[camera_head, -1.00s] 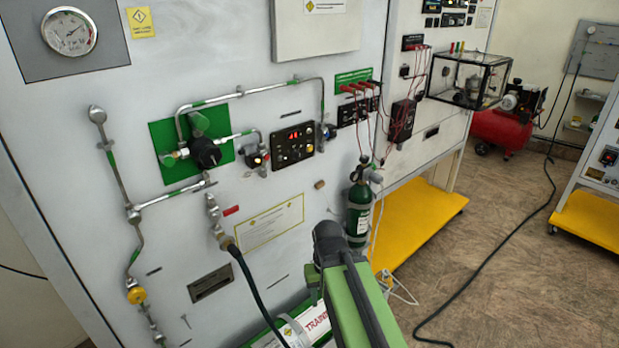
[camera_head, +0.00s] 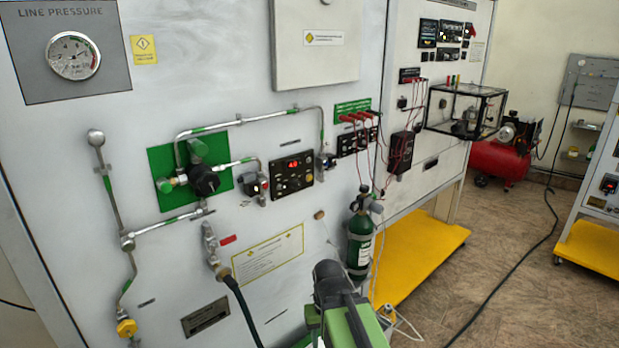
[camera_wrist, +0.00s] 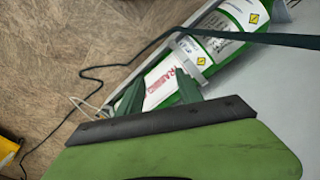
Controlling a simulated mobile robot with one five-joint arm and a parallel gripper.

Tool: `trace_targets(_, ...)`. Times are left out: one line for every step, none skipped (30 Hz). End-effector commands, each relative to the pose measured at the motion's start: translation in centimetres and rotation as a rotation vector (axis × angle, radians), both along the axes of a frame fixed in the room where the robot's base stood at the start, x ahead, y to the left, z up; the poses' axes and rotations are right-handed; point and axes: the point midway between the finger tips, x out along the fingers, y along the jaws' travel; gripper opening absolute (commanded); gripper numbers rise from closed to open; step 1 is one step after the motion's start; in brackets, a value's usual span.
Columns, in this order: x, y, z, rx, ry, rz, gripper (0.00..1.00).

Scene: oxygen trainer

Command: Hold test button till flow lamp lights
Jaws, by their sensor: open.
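A small black control module (camera_head: 292,172) with a red lit display and several small knobs or buttons is on the white panel in the head view. Which of them is the test button or flow lamp is too small to tell. My gripper (camera_wrist: 159,91) shows in the wrist view with two green fingers apart and nothing between them. Behind the fingers is a green cylinder (camera_wrist: 240,14) with a white label reading TRAINING. In the head view my green arm is at the bottom, below and right of the module; my fingertips are not distinguishable there.
A dark green bottle (camera_head: 360,240) is strapped to the panel right of the module. A pressure gauge (camera_head: 73,56), a green-backed regulator (camera_head: 203,180) and a black hose (camera_head: 240,305) are on the left. Red leads hang from a socket strip (camera_head: 357,139). A yellow base (camera_head: 420,250) juts out low.

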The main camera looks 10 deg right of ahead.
Motion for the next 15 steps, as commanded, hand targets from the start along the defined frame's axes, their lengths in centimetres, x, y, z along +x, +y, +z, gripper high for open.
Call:
trace_targets(0.00,0.00,0.00,0.000,0.000,0.000,0.43)
trace_targets(0.00,0.00,0.00,0.000,0.000,0.000,0.43)
trace_targets(0.00,0.00,0.00,0.000,0.000,0.000,0.43)
trace_targets(0.00,0.00,0.00,0.000,0.000,0.000,0.40)
trace_targets(0.00,0.00,0.00,0.000,0.000,0.000,0.36)
trace_targets(0.00,0.00,0.00,0.000,0.000,0.000,0.31)
trace_targets(0.00,0.00,0.00,0.000,0.000,0.000,0.27)
trace_targets(0.00,0.00,0.00,0.000,0.000,0.000,0.23)
trace_targets(0.00,0.00,0.00,0.000,0.000,0.000,0.18)
trace_targets(0.00,0.00,0.00,0.000,0.000,0.000,0.14)
trace_targets(0.00,0.00,0.00,0.000,0.000,0.000,0.10)
trace_targets(0.00,0.00,0.00,0.000,0.000,0.000,0.05)
trace_targets(0.00,0.00,0.00,0.000,0.000,0.000,0.01)
trace_targets(0.00,0.00,0.00,0.000,0.000,0.000,0.00)
trace_targets(0.00,0.00,0.00,0.000,0.000,0.000,0.00)
